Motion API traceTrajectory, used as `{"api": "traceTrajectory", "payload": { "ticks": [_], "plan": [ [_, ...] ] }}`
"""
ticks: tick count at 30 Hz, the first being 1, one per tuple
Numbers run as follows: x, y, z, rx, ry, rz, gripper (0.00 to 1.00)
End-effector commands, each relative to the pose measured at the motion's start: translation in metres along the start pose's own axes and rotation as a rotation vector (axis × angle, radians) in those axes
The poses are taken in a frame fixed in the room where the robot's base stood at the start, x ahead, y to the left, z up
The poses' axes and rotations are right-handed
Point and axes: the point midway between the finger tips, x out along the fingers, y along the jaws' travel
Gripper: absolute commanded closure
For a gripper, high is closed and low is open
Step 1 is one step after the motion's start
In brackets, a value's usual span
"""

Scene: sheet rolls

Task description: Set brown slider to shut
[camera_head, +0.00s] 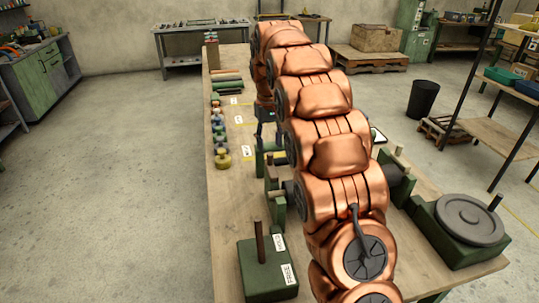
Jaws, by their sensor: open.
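My copper arm reaches from the bottom right up over the wooden bench. My gripper (267,137) hangs from its far end, pointing down over the middle of the bench. It is open, with its fingers apart, and I see nothing between them. A green block (262,280) at the near end of the bench carries an upright brown post (260,242) and two white labels. I cannot tell whether this post is the brown slider. No slider marked shut can be made out, and my arm hides part of the bench.
The wooden bench (228,205) holds a row of small coloured spools (222,159) on its left side and dark rolls (227,84) farther back. A grey round disc (469,218) sits on a green base at the near right. Green stands are close below my gripper.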

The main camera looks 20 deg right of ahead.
Motion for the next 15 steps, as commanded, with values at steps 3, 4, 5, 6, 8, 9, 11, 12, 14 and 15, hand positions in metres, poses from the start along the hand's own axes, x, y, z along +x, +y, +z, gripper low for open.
{"api": "traceTrajectory", "payload": {
  "ticks": [3, 4, 5, 6, 8, 9, 11, 12, 14, 15],
  "plan": [
    [0.004, 0.009, -0.021, -0.006, 0.01, -0.001, 0.53],
    [0.005, 0.011, -0.025, -0.008, 0.013, -0.002, 0.53],
    [0.007, 0.013, -0.028, -0.009, 0.014, -0.002, 0.53],
    [0.008, 0.015, -0.031, -0.01, 0.015, -0.003, 0.53],
    [0.009, 0.017, -0.035, -0.012, 0.017, -0.003, 0.53],
    [0.009, 0.017, -0.037, -0.012, 0.019, -0.003, 0.53],
    [0.01, 0.018, -0.04, -0.014, 0.021, -0.004, 0.53],
    [0.011, 0.019, -0.04, -0.014, 0.021, -0.004, 0.53],
    [0.013, 0.019, -0.041, -0.014, 0.02, -0.004, 0.53],
    [0.015, 0.019, -0.041, -0.014, 0.019, -0.004, 0.53]
  ]
}}
